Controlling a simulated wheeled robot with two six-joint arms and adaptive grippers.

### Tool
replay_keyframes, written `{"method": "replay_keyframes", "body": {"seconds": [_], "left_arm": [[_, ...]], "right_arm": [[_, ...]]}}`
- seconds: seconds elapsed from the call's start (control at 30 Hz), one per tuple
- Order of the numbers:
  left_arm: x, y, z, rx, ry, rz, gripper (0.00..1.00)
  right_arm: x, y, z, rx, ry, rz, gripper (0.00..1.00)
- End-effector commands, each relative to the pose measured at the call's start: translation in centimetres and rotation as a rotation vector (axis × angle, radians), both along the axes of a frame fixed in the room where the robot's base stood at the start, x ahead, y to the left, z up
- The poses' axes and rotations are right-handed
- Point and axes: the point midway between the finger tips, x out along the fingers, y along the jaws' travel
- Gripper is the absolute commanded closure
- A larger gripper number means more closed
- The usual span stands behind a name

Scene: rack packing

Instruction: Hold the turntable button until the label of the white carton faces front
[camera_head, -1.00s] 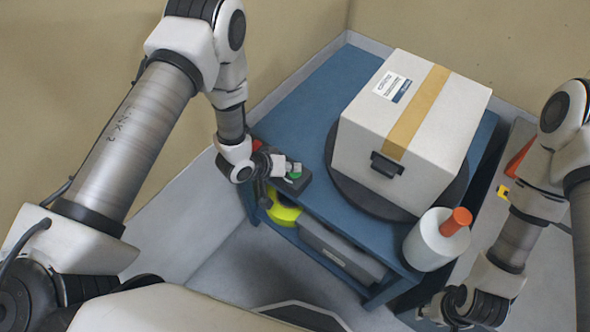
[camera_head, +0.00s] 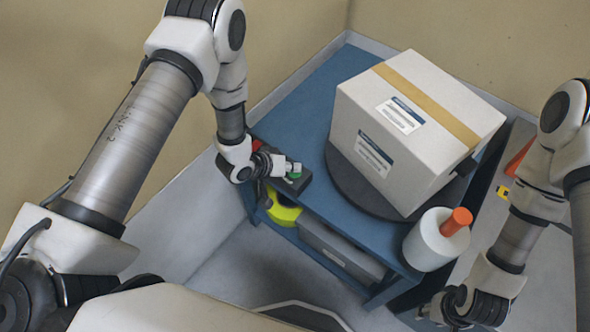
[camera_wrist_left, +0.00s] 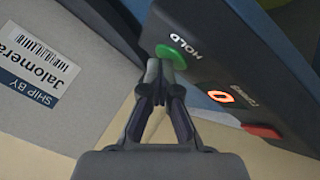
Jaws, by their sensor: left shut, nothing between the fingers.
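The white carton (camera_head: 415,130) stands on the dark round turntable (camera_head: 350,190) on the blue bench. A label (camera_head: 374,155) shows on its side face toward the front left, and another label (camera_head: 402,114) on its top beside the tan tape. The side label also shows in the left wrist view (camera_wrist_left: 38,68). My left gripper (camera_head: 294,169) is shut and empty, its fingertips at the green HOLD button (camera_wrist_left: 171,57) of the dark control box (camera_wrist_left: 225,60). Whether the button is pressed down I cannot tell. My right gripper (camera_head: 440,310) is low at the right; its fingers are unclear.
A white roll with an orange core (camera_head: 435,240) stands at the bench's front right corner. The blue bench (camera_head: 315,100) has a lower shelf with a yellow item (camera_head: 284,210) and a grey box (camera_head: 340,253). A red button (camera_wrist_left: 262,131) is on the control box.

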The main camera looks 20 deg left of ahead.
Motion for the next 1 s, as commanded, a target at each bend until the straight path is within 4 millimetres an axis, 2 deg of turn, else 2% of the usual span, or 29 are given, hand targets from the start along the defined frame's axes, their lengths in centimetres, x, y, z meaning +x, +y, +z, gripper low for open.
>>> {"method": "replay_keyframes", "body": {"seconds": [0.17,0.43,0.77,1.0], "left_arm": [[0.0,0.0,0.1,0.0,0.001,-0.001,1.0],[0.0,0.0,1.7,0.0,0.001,-0.001,1.0],[0.0,0.0,1.7,0.0,0.0,0.0,1.0],[0.0,0.0,3.8,0.0,0.0,0.0,1.0]], "right_arm": [[0.0,0.0,0.1,0.0,0.0,0.0,0.6],[0.0,0.0,1.5,0.0,0.0,0.0,0.6],[0.0,0.0,1.4,0.0,0.0,0.0,0.6],[0.0,0.0,3.2,0.0,0.0,0.0,0.6]]}}
